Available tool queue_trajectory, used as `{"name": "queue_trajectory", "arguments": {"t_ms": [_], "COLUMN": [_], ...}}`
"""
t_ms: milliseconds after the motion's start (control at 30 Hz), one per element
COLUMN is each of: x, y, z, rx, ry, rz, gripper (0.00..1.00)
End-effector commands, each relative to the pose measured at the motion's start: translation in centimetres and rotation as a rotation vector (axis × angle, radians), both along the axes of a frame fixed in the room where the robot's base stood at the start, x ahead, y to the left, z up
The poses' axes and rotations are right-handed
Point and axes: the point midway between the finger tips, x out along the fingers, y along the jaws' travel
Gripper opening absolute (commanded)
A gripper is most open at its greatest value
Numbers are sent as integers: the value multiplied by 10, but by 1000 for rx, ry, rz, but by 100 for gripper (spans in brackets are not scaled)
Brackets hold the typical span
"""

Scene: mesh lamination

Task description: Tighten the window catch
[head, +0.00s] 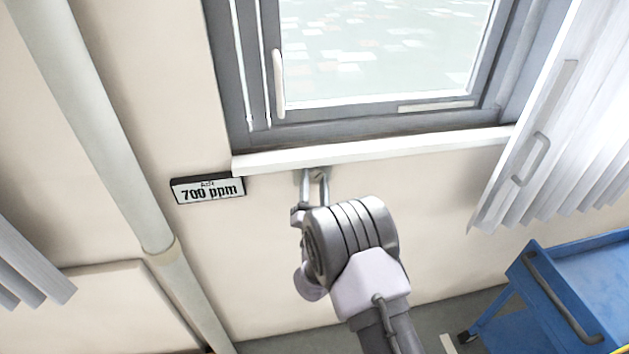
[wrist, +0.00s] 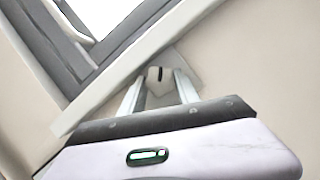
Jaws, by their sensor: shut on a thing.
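The window catch seems to be the small pale fitting (wrist: 159,88) with a dark slot, on a light plate on the wall just under the window sill. My gripper (wrist: 158,80) has one finger on each side of it and is shut on it in the wrist view. In the head view my gripper (head: 314,178) reaches up to the wall just below the sill, and the fitting is mostly hidden between the fingers. The window (head: 375,118) above has a grey frame and a long white handle (head: 279,84) on its left side.
A white sill (head: 375,149) juts out just above my gripper. A "700 ppm" sign (head: 208,189) hangs to the left, beside a thick vertical pipe (head: 105,125). White blinds (head: 555,130) hang at right, above a blue cart (head: 575,290).

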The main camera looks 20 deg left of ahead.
Motion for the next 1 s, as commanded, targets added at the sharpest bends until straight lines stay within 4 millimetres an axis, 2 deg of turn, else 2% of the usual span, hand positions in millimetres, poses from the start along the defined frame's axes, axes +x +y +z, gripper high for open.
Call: {"name": "queue_trajectory", "arguments": {"t_ms": [67, 100, 167, 200, 500, 633, 767, 1000], "x": [0, 0, 0, 0, -1, -15, -45, -118], "y": [0, 0, 0, 0, 0, -5, -16, -42], "z": [0, 0, 0, 0, -1, -6, -18, -49], "rx": [0, 0, -1, -1, -1, -2, -4, -6], "ry": [0, 0, 0, 0, 0, 1, 4, 3], "rz": [0, 0, 0, 0, 0, 1, 2, 6], "gripper": [0, 46, 58, 60, 60, 60, 60, 60]}}
